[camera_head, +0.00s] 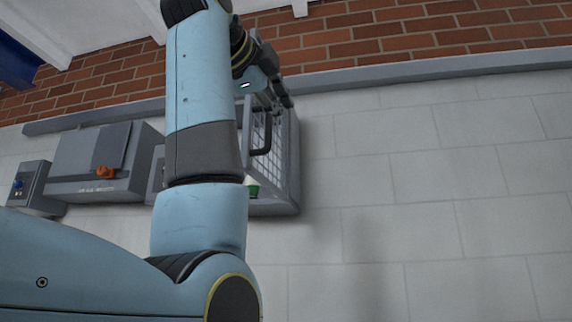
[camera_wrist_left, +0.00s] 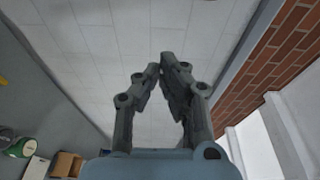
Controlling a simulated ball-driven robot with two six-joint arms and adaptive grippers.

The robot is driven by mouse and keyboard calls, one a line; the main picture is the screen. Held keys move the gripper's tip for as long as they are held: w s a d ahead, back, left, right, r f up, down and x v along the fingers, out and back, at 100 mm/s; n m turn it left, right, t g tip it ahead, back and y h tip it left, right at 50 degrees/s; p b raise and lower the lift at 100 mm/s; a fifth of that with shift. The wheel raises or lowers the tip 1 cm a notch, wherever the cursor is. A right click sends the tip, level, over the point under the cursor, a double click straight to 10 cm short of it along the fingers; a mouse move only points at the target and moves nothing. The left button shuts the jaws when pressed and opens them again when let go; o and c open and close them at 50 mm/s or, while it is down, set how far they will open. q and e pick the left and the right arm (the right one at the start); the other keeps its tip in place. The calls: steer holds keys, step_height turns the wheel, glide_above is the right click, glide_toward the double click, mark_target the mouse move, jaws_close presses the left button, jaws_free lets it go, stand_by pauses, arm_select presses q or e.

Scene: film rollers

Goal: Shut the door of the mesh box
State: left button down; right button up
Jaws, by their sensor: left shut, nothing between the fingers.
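The mesh box (camera_head: 293,180) is a grey frame with white mesh, in the middle of the head view, partly hidden behind my left arm. Its mesh door (camera_head: 277,135) has a dark bar handle (camera_head: 262,130). I cannot tell how far the door stands from the frame. A small green thing (camera_head: 253,190) shows low at the box, mostly hidden. My left gripper (camera_head: 286,101) is at the top of the box, close to its upper edge; whether it touches is unclear. Its fingers also show in the left wrist view (camera_wrist_left: 161,66), shut and empty. My right gripper is out of view.
Left of the box stand a grey machine (camera_head: 85,160) with an orange knob (camera_head: 106,173) and a smaller grey unit (camera_head: 36,185) with a blue button. The pale tiled surface (camera_head: 430,200) right of the box is clear. Cardboard boxes (camera_wrist_left: 67,164) show in the wrist view.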

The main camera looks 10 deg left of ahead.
arm_select(q)
steer(key=w+a+r+p, duration=0.1)
steer(key=w+p, duration=0.4)
steer(key=w, duration=0.3)
steer(key=shift+w+a+p, duration=0.35)
steer(key=shift+a+p, duration=0.05)
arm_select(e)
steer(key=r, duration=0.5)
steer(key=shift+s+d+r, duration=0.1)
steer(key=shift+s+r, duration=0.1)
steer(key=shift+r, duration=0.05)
arm_select(q)
steer(key=shift+r, duration=0.1)
